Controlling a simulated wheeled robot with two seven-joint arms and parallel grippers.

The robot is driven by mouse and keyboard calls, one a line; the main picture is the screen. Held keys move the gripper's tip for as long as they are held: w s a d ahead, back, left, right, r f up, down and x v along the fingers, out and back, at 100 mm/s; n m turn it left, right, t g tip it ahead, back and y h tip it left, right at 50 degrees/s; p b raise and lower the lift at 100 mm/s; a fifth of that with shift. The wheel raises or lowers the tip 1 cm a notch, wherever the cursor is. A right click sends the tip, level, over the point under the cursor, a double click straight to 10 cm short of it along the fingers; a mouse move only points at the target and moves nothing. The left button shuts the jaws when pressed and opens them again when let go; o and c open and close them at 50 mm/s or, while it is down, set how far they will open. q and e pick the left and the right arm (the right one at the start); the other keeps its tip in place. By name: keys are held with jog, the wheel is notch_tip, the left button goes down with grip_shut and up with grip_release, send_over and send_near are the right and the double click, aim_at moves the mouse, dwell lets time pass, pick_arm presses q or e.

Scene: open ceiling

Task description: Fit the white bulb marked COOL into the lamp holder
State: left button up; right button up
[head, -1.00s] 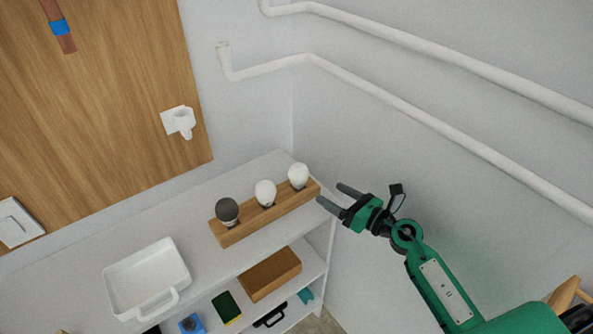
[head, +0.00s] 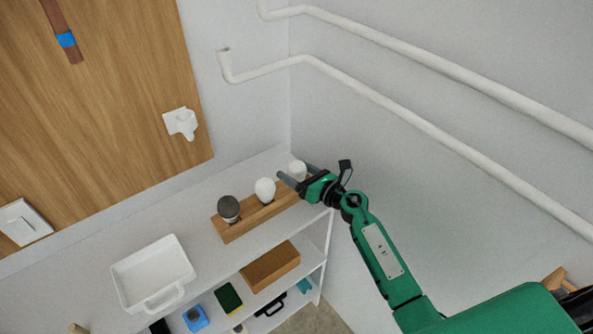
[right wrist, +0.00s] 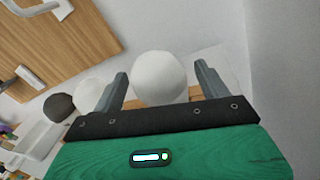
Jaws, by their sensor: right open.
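Three bulbs stand in a wooden rack (head: 230,232) on the shelf unit's top: a dark grey bulb (head: 228,207), a white bulb (head: 265,189) in the middle and another white bulb (head: 297,168) at the right end. No COOL marking is readable. My right gripper (head: 299,173) is open at the right-end bulb. In the right wrist view that bulb (right wrist: 160,77) sits between the two fingers, with a gap on each side. The white lamp holder (head: 181,122) is on the wooden wall panel. My left gripper is not in view.
A white tray (head: 125,285) stands on the top shelf at the left. A wooden box (head: 270,266) and a green and yellow sponge (head: 228,298) are on the shelf below. White pipes (head: 400,110) run along the right wall.

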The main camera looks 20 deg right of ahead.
jog(key=shift+w, duration=0.1)
jog(key=c, duration=1.1)
jog(key=shift+r, duration=0.1)
